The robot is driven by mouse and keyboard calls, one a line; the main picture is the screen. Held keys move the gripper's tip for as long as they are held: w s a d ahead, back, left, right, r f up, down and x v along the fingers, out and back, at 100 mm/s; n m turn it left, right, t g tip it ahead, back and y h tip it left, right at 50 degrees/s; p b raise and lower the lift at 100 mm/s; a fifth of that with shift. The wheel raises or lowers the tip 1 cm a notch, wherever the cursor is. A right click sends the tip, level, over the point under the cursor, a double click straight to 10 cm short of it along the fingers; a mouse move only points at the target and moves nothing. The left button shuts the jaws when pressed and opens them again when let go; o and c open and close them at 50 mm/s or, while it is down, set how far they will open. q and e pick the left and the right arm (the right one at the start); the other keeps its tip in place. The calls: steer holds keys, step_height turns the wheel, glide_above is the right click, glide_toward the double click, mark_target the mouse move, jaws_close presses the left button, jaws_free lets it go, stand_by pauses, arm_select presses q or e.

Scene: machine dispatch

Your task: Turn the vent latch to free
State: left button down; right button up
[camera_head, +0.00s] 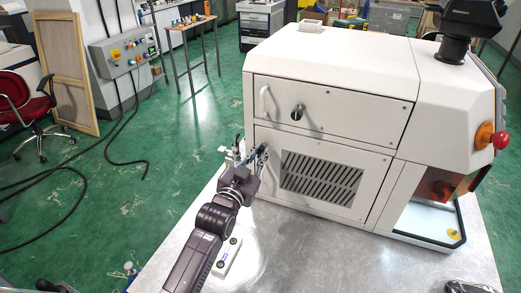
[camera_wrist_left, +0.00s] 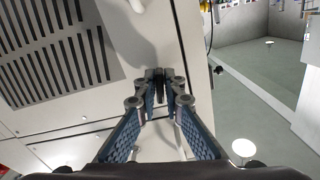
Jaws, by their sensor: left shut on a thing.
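The machine (camera_head: 330,60) is a white cabinet on a metal table. Its lower front panel has a slotted vent (camera_head: 320,180), which also shows at upper left in the left wrist view (camera_wrist_left: 60,50). My left gripper (camera_head: 260,156) is at the left edge of this panel. In the left wrist view, its fingers (camera_wrist_left: 158,92) close on a small dark piece, the vent latch (camera_wrist_left: 158,76), standing out from the white panel. The fingers hide most of the latch, and I cannot tell its angle.
Above the vent, another panel has a dark knob (camera_head: 297,112) and a white handle (camera_head: 264,100). A red button (camera_head: 500,140) is on the machine's right side. A small white box (camera_head: 228,257) lies on the table (camera_head: 330,262) beside my left arm. The table front is mostly clear.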

arm_select(q)
steer(key=shift+n, duration=1.2)
steer(key=c, duration=2.1)
jaws_free()
steer(key=v, duration=1.2)
steer(key=shift+f, duration=0.1)
